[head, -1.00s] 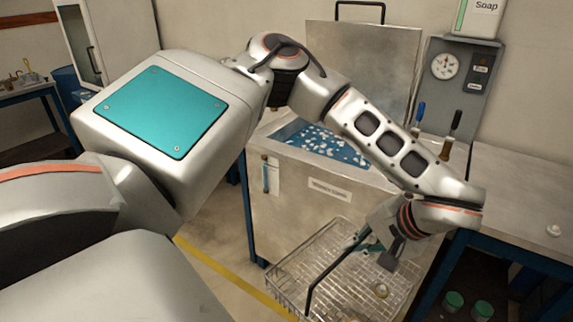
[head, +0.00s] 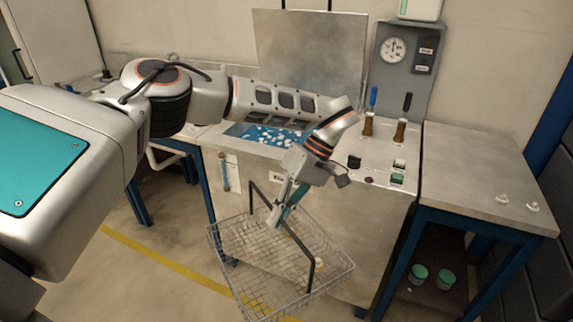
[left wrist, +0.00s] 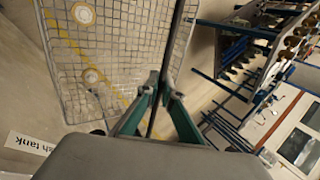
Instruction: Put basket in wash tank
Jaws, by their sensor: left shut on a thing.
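The wire basket (head: 262,262) hangs in front of the wash tank, with its rim below the tank's top. Its black handle (head: 311,272) stands up across it. My left gripper (head: 281,207) is shut on the handle's bar; the handle also passes between its fingers (left wrist: 158,100) in the left wrist view. Ring-shaped parts (left wrist: 92,76) lie in the basket (left wrist: 125,45). The steel wash tank (head: 340,215) has its lid (head: 310,50) raised and blue foamy water (head: 270,135) inside. My left forearm hides part of the opening. My right gripper is not in view.
Two valve levers (head: 400,128) and switches stand on the tank top right of the opening. A side table (head: 480,180) with small parts stands right, jars (head: 419,272) on its lower shelf. A gauge panel (head: 402,60) is behind.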

